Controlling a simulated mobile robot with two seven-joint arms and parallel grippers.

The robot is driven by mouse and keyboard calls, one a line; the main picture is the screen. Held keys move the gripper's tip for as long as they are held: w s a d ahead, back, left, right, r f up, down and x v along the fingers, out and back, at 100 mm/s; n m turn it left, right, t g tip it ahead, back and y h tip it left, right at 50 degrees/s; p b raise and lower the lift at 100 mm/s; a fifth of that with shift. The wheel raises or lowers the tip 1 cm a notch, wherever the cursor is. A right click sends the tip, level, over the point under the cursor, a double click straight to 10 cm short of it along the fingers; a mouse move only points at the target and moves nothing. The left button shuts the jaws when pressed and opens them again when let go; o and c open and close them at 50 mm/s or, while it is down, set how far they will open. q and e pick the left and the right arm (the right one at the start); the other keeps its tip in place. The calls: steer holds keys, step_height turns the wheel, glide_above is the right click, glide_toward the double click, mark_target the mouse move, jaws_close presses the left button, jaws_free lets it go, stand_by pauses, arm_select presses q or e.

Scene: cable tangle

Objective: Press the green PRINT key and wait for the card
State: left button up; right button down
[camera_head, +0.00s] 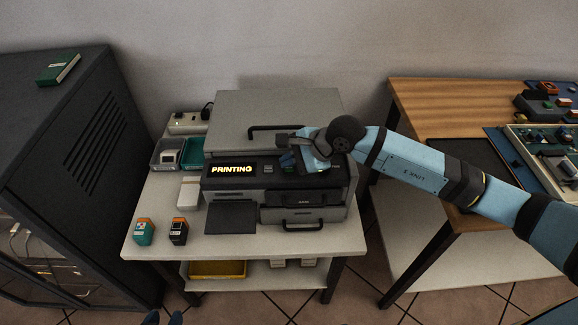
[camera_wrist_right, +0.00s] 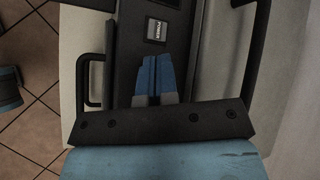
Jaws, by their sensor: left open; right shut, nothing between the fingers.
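The printer (camera_head: 230,190) stands on the white table, and its display (camera_head: 231,169) reads PRINTING in lit letters. My right gripper (camera_head: 288,160) is shut and empty over the printer's control panel, right of the display. Its blue fingertips (camera_wrist_right: 149,72) show together in the right wrist view, over the dark panel. I cannot tell whether they touch it. The green PRINT key is not visible. A small grey labelled key (camera_wrist_right: 156,30) shows beyond the fingertips. The dark front tray (camera_head: 231,218) looks empty, with no card visible.
Two ink cartridges, one teal (camera_head: 145,231) and one dark (camera_head: 179,231), stand at the table's front left. Small bins (camera_head: 168,152) and a power strip (camera_head: 188,122) lie behind. A dark cabinet (camera_head: 75,190) stands left, a wooden bench (camera_head: 430,93) right.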

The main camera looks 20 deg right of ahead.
mark_target(290, 170)
steer(key=shift+r, duration=0.45)
steer(key=shift+r+p, duration=1.3)
steer(key=shift+r, duration=1.25)
